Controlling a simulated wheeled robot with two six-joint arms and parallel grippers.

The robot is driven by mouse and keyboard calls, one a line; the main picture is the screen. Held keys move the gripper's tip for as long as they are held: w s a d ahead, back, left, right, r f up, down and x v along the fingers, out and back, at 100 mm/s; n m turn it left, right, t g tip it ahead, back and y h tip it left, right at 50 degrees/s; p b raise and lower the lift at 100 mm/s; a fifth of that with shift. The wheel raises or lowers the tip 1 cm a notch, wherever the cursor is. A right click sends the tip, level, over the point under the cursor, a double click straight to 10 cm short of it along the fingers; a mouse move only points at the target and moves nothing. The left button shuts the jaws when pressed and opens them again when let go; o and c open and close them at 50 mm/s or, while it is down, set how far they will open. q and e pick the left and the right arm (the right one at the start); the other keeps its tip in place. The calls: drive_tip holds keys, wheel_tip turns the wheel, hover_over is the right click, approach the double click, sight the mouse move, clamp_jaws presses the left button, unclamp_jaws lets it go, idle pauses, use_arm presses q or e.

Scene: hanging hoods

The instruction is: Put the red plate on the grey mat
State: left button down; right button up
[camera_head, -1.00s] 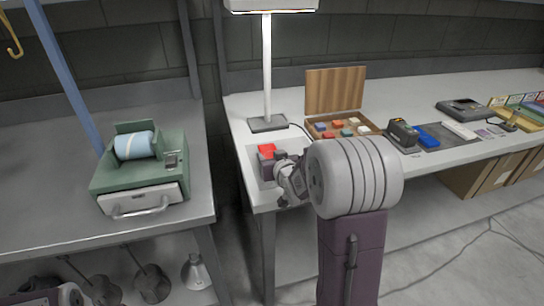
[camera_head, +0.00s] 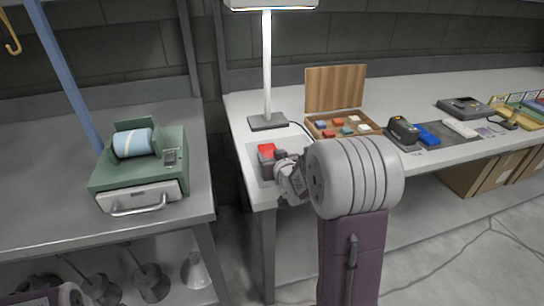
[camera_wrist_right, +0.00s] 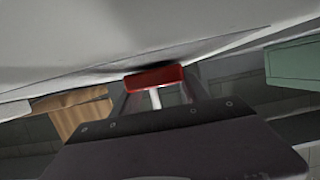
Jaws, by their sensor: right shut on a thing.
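The red plate (camera_head: 267,149) is a small red block held at the tip of my right gripper (camera_head: 268,157). It also shows in the right wrist view (camera_wrist_right: 154,77) between the fingertips, close to the pale table surface, with a dark shadow beside it. I cannot tell whether it touches the surface. The grey mat (camera_head: 256,161) is a light grey rectangle near the table's front left corner. My right gripper is over it and hides part of it. My left gripper is not in view.
A lamp base (camera_head: 268,122) stands behind the mat. An open wooden box (camera_head: 335,92) with several coloured pieces sits to the right, then a black device (camera_head: 402,131) and a blue block (camera_head: 428,135). A green machine (camera_head: 143,165) stands on the left table, across a gap.

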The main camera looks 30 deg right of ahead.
drive_tip(key=shift+f, duration=0.3)
drive_tip(key=o, duration=1.6)
drive_tip(key=v, duration=0.7)
drive_tip(key=shift+s+r, duration=0.15)
drive_tip(key=shift+s+a+b, duration=0.15)
drive_tip(key=shift+s+b, duration=0.05)
drive_tip(key=shift+b, duration=0.5)
drive_tip(key=shift+s+a+r+b, duration=0.1)
drive_tip(key=shift+s+b, duration=0.35)
drive_tip(key=shift+b, duration=0.05)
drive_tip(key=shift+s+r, duration=0.15)
drive_tip(key=shift+s, duration=0.05)
